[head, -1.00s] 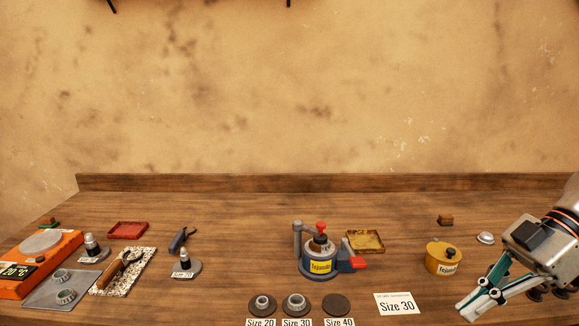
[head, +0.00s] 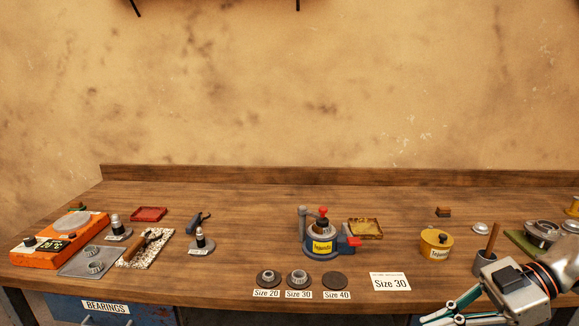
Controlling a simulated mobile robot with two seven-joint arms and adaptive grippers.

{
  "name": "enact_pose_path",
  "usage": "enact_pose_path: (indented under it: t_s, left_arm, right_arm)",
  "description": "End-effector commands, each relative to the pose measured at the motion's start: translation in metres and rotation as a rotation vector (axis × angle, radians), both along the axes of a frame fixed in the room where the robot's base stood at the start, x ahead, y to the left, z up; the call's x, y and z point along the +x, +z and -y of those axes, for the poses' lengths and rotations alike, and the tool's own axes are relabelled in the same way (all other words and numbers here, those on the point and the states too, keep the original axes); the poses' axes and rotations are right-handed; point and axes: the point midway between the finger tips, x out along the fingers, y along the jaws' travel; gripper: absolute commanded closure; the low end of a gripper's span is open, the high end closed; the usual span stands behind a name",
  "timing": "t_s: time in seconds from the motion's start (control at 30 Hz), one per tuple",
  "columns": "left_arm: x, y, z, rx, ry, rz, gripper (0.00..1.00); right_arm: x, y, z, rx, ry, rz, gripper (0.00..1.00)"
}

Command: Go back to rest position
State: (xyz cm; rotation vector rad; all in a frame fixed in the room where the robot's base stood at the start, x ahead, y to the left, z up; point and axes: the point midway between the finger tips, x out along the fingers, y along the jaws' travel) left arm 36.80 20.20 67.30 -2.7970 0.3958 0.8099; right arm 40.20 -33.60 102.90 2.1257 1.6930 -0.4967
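My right gripper (head: 447,316) is at the lower right of the head view, in front of the bench's front edge. Its two teal-and-silver fingers stand apart, and I see nothing between them, though the tips are partly cut off by the bottom of the picture. My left gripper is not in view. The wooden bench (head: 250,190) lies ahead with its tools standing on it, and neither gripper touches any of them.
A blue-based bearing packer (head: 322,244) stands mid-bench, with a yellow pot (head: 436,243) to its right. Size discs (head: 335,280) and a Size 30 card (head: 390,282) lie near the front edge. An orange heater (head: 45,256) and grey tray (head: 75,265) are at left. The bench's back middle is clear.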

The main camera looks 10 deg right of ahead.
Motion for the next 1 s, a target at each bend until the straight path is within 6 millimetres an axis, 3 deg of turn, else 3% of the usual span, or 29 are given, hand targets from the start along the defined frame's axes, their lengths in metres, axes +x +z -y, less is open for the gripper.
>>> enact_pose_path:
  t_s: [0.2,0.53,0.8,1.0]
  left_arm:
    - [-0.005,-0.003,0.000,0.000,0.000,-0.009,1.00]
    - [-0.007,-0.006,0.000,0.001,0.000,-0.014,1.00]
    - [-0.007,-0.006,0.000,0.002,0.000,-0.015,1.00]
    - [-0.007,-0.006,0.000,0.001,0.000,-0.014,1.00]
  right_arm:
    - [0.028,-0.047,-0.035,0.147,-0.091,0.155,1.00]
    - [0.056,-0.120,-0.068,0.245,-0.360,0.308,1.00]
    - [0.057,-0.192,-0.084,0.213,-0.632,0.318,1.00]
    - [0.038,-0.252,-0.095,0.132,-0.821,0.248,1.00]
